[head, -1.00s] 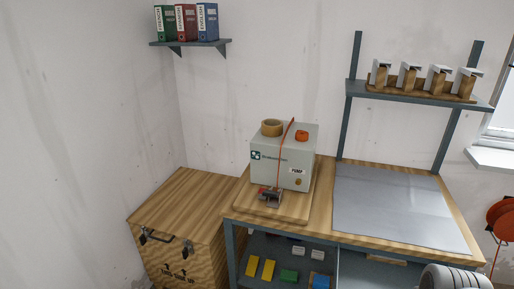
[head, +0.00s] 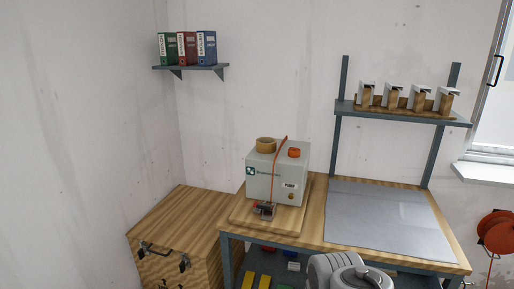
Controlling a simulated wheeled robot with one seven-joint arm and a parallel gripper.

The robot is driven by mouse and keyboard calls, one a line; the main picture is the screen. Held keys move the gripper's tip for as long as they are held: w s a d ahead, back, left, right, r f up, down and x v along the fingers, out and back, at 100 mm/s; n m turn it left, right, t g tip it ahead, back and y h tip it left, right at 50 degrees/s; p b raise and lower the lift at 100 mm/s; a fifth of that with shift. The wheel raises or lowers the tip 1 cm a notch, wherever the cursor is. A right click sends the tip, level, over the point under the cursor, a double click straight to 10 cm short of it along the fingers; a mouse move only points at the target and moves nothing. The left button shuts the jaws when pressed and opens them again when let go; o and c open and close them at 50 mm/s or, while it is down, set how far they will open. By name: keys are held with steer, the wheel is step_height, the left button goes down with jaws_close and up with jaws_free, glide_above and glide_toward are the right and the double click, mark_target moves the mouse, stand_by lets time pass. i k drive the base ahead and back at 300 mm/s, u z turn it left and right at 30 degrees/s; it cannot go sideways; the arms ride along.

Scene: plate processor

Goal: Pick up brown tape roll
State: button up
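The brown tape roll (head: 266,146) lies flat on top of a light grey pump box (head: 274,180), near the box's back left corner. An orange round knob or cap (head: 294,153) and an orange tube (head: 279,157) are beside it on the same box top. The box stands on a wooden board (head: 240,213) on the workbench. Part of my grey arm shows at the bottom edge, right of the middle. My gripper is not in view.
A wooden crate (head: 178,222) stands left of the workbench. A grey mat (head: 377,217) covers the bench's right part and is clear. A raised shelf (head: 347,105) holds several wood-and-white items. Binders (head: 187,47) stand on a wall shelf. An orange reel (head: 497,231) is at the right.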

mark_target(264, 146)
steer(key=u, duration=0.4)
steer(key=i, duration=0.45)
steer(key=u, duration=0.65)
steer(key=i, duration=0.95)
steer(key=z, duration=0.5)
steer(key=i, duration=0.6)
steer(key=z, duration=0.45)
